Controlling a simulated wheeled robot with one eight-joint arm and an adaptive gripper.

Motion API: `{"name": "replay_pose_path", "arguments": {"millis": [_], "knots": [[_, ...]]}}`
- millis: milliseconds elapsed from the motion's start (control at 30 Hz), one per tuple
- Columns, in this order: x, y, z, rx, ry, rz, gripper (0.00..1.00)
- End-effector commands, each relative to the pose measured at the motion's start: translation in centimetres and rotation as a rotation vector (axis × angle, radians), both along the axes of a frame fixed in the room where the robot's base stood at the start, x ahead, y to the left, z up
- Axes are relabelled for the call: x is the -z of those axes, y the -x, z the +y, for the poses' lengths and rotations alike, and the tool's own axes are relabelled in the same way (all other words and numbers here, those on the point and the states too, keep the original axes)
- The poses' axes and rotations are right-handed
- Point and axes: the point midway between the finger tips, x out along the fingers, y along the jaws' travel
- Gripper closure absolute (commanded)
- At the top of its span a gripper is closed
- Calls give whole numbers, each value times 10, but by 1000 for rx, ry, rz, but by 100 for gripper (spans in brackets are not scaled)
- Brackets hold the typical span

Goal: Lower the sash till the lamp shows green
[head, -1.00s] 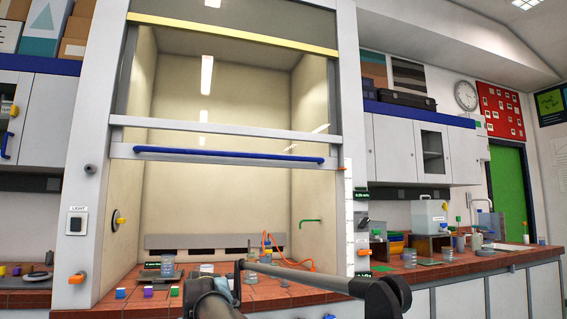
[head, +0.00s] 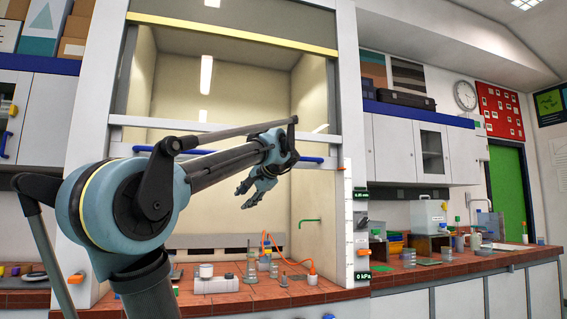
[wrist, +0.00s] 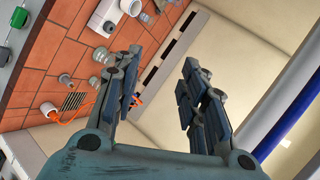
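The fume hood's glass sash (head: 220,133) is raised, with a wide opening below it. Its blue handle bar (head: 312,160) runs along the bottom rail and is partly hidden by my arm in the head view. The bar also shows at the right of the wrist view (wrist: 291,113). My gripper (head: 244,197) is in front of the opening, below the bar and apart from it. Its fingers are spread and empty in the wrist view (wrist: 160,62). A small dark display with green marks (head: 361,195) is on the right post. I cannot make out a lit lamp.
Glass flasks (head: 251,267), a white device (head: 212,284) and an orange hose (head: 265,243) stand on the red tiled bench (head: 270,298) below. A side bench with bottles (head: 409,257) is at right. The air inside the hood is clear.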

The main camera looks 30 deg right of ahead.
Motion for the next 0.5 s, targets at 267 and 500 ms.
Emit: {"name": "replay_pose_path", "arguments": {"millis": [267,500], "knots": [[-125,28,-110,268,-108,-199,61],[-193,62,-169,418,-160,-328,61]]}}
